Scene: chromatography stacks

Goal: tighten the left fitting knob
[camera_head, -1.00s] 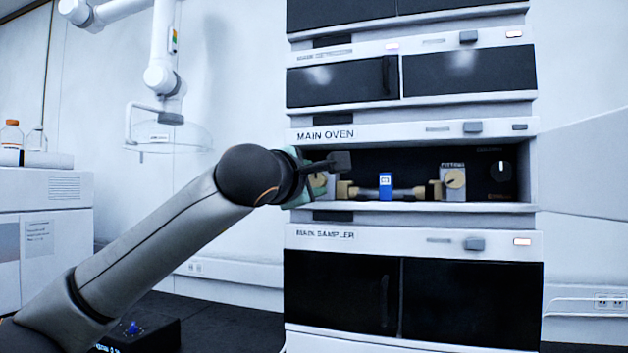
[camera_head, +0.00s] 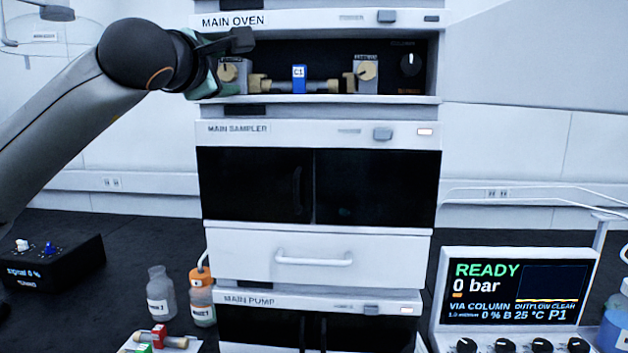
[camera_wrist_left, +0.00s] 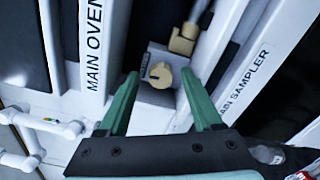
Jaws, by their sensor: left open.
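The left fitting knob (camera_head: 229,71) is a tan round knob on a grey block at the left end of the main oven's open bay. In the left wrist view the knob (camera_wrist_left: 160,75) has a dark slot and lies between the spread green fingertips. My left gripper (camera_head: 222,66) is at the left side of the bay; it also shows in the left wrist view (camera_wrist_left: 160,73), open, with nothing gripped. I cannot tell how far the tips are from the knob in depth. My right gripper is not in view.
A column with a blue C1 tag (camera_head: 299,79) runs between the left block and the right fitting knob (camera_head: 366,70). The oven's bottom ledge (camera_head: 330,99) lies just below. A screen reads READY, 0 bar (camera_head: 515,285). Bottles (camera_head: 160,293) stand lower left.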

